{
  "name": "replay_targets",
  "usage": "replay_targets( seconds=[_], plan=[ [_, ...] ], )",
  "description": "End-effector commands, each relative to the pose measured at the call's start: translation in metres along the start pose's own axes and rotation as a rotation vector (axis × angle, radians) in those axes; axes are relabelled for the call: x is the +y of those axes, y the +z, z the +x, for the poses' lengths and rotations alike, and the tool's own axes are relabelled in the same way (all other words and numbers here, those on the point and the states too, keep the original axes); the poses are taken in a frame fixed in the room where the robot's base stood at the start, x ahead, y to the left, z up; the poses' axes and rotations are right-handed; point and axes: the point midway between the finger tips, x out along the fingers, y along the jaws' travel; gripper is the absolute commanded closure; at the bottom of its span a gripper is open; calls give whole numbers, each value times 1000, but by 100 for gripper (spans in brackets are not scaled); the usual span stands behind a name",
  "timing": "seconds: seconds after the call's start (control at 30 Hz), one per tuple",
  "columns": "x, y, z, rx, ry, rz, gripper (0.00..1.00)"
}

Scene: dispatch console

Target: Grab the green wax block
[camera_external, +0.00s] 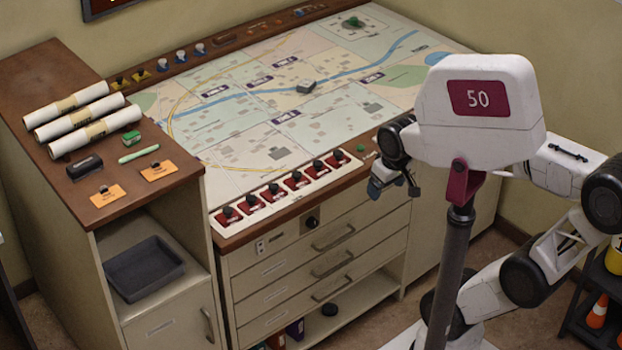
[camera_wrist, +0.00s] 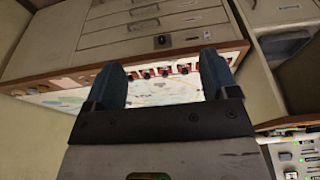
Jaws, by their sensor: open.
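A small green piece (camera_external: 132,138) lies on the left wooden cabinet top, at the near end of the lowest paper roll; it may be the green wax block, but it is too small to be sure. Other green things are a domed piece (camera_external: 353,22) at the map's far end and a small one (camera_external: 361,149) on the console's front edge. My gripper (camera_external: 396,184) hangs beside the console's front edge, well right of the cabinet top. In the wrist view my gripper (camera_wrist: 163,73) is open, with nothing between its dark blue fingers. No green block is clear in that view.
A pale green marker (camera_external: 138,154), a dark stamp-like object (camera_external: 84,167) and orange tags (camera_external: 158,171) share the cabinet top with paper rolls (camera_external: 80,116). A row of red switches (camera_external: 276,191) lines the map's front edge.

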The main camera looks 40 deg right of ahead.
Motion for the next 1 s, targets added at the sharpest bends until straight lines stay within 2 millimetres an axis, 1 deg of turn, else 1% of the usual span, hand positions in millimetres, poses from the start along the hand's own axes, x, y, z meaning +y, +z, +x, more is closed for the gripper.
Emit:
replay_targets(
  seconds=[0.03, 0.1, 0.13, 0.4, 0.57, 0.67, 0.77, 0.87, 1.0],
  plan=[
    [0, 0, 0, 0, 0, 0, 28],
    [0, 0, 0, 0, 0, 0, 39],
    [0, 0, 0, 0, 0, 0, 39],
    [0, -1, 0, 0, -1, 1, 39],
    [-4, -9, -3, -6, -15, 24, 39],
    [-9, -20, -5, -16, -36, 56, 39],
    [-17, -38, -10, -29, -67, 106, 39],
    [-28, -61, -14, -49, -108, 172, 39],
    [-45, -98, -21, -85, -170, 275, 39]
  ],
)
